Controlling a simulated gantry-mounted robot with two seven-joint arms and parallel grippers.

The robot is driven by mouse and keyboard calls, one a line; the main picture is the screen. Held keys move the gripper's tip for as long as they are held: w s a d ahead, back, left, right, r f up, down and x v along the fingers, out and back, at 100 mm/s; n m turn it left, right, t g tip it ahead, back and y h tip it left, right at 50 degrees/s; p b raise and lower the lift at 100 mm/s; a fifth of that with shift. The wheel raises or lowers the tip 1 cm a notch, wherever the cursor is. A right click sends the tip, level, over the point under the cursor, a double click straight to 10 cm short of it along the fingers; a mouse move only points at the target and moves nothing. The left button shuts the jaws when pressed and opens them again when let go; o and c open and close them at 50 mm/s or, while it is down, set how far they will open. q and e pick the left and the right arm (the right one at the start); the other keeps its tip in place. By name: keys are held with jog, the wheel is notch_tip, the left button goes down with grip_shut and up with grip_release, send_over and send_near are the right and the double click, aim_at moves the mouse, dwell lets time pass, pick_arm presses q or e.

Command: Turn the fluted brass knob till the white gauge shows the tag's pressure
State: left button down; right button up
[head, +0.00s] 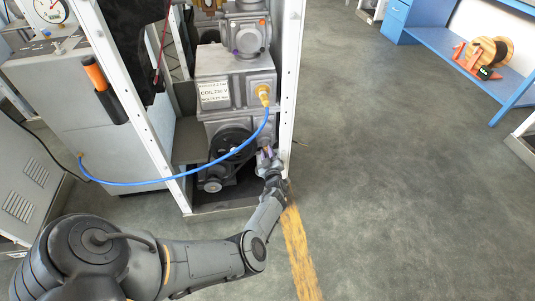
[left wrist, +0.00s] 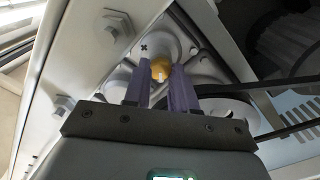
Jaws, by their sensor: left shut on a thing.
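The brass knob (left wrist: 160,68) sits between the two purple-grey fingers of my left gripper (left wrist: 161,88) in the left wrist view, and the fingers are shut on it. A small white mark shows on the knob. In the head view my left gripper (head: 267,157) reaches the lower right of the grey machine and hides the knob. The white gauge (head: 50,11) is at the top left, cut by the frame edge; its reading is too small to tell. A white label (head: 215,95) on the machine reads "COIL 230 V", with a smaller line below it. My right gripper is out of view.
A white frame post (head: 291,75) stands right beside my left gripper. A blue hose (head: 180,181) hangs across the front of the frame. A black pulley (head: 232,141) is left of the gripper. Open floor (head: 400,180) lies right, with a blue bench (head: 480,60) beyond.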

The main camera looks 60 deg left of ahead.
pick_arm(q)
jog(key=shift+n, duration=1.1)
jog(key=c, duration=0.9)
grip_release()
jog(key=shift+d, duration=0.1)
jog(key=p+v, duration=0.5)
jog(key=v, duration=0.5)
jog(key=shift+s+d+f, duration=0.1)
jog(key=shift+s+d, duration=0.05)
jog(key=shift+d, duration=0.2)
